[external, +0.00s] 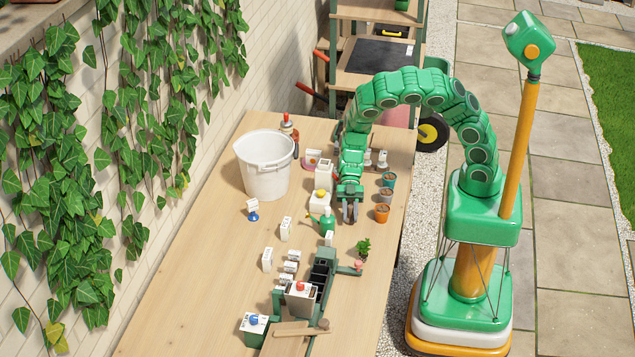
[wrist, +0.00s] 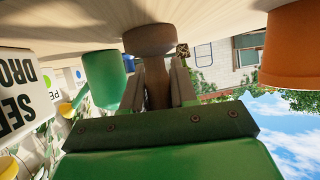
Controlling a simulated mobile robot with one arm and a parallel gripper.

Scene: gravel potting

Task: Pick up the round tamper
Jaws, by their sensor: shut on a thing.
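The round tamper (wrist: 152,40) shows in the upside-down wrist view as a brown handle with a wide round end. My gripper (wrist: 158,88) has its two fingers on either side of the handle and is shut on it. The round end is at the table surface or very close to it; I cannot tell whether it touches. In the external view my gripper (external: 349,213) points down over the table's right half, and the tamper is too small and hidden there to make out clearly.
A terracotta pot (external: 382,214) stands close right, with grey (external: 386,197) and teal (external: 388,180) pots behind it. A green watering can (external: 326,223) and white boxes are close left. A white bucket (external: 265,170) stands farther left. A green caddy (external: 318,280) is in front.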

